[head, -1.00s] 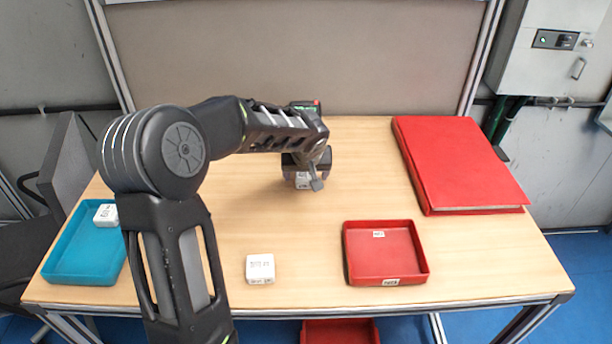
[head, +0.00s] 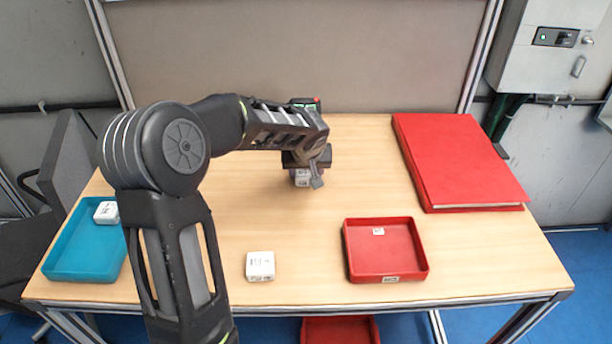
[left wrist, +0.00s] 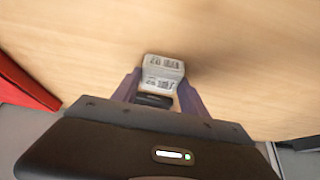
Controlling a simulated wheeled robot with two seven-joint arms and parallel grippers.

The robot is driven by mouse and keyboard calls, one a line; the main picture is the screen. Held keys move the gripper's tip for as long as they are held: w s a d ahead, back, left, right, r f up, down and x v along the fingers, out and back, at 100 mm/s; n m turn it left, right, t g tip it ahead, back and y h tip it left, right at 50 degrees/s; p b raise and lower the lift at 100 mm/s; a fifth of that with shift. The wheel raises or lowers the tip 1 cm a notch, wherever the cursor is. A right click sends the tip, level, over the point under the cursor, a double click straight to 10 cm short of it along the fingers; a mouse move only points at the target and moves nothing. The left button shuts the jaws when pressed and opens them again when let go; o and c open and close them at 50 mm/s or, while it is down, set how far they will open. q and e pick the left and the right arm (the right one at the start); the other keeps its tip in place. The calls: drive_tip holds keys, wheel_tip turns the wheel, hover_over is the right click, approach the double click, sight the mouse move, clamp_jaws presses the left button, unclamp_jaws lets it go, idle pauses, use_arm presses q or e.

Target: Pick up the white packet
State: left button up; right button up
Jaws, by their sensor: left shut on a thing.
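A white packet (head: 302,180) with a printed label is at the middle back of the table, partly hidden under my left gripper (head: 309,182). In the left wrist view the packet (left wrist: 163,70) sits between the two fingers of the left gripper (left wrist: 160,88), which is shut on it. Whether the packet touches the table is hard to tell. A second white packet (head: 260,265) lies on the table near the front edge. A third white packet (head: 106,212) lies in the teal tray (head: 84,270) at the left. My right gripper is not in view.
A red tray (head: 388,278) stands at the front right. A big red folder (head: 455,160) lies at the back right. The table middle (head: 340,200) is clear.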

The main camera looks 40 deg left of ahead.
sight(306, 174)
use_arm(q)
clamp_jaws()
drive_tip(key=shift+r, duration=0.1)
wheel_tip(306, 174, up, 10)
drive_tip(key=shift+b, duration=0.45)
idle(0.8)
